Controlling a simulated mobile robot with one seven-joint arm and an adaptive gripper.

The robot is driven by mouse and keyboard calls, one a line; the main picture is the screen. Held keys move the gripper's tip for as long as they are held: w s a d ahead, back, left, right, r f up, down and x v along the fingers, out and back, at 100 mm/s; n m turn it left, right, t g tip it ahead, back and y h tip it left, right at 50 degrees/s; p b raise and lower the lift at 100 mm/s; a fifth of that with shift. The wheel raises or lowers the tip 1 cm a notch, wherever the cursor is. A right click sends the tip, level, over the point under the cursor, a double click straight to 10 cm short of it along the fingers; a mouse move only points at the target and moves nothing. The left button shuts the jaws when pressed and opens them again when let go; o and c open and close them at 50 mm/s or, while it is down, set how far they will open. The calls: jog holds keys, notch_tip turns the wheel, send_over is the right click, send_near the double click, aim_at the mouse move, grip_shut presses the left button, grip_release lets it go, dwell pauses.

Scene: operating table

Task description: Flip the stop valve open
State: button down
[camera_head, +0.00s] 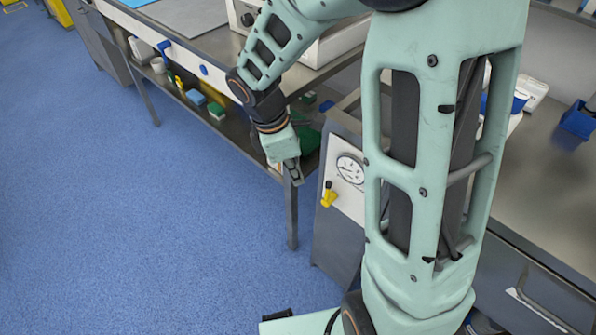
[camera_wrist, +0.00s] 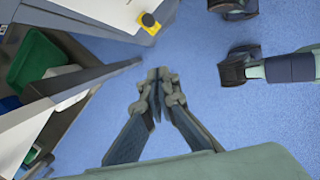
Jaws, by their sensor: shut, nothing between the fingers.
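The stop valve has a yellow handle (camera_head: 328,195) with a dark tip and sits on a white panel, below a round white gauge (camera_head: 350,169). In the wrist view the yellow valve (camera_wrist: 149,22) shows near the top, on the white panel's edge. My gripper (camera_head: 297,182) hangs pointing down, to the left of the valve and apart from it. In the wrist view my gripper's fingertips (camera_wrist: 158,74) are together and hold nothing, with blue floor behind them.
A table leg (camera_head: 291,215) stands just behind and below my gripper. A shelf under the table holds several small items, with a green bin (camera_wrist: 38,62) in the wrist view. A grey cabinet (camera_head: 335,240) carries the panel. Blue floor (camera_head: 150,230) is free at the left.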

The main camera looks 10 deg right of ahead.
jog(key=d+f+b, duration=0.1)
jog(key=d+f, duration=0.4)
jog(key=shift+d+f+b, duration=0.25)
jog(key=shift+f+b, duration=0.15)
jog(key=shift+w, duration=0.1)
dwell(0.3)
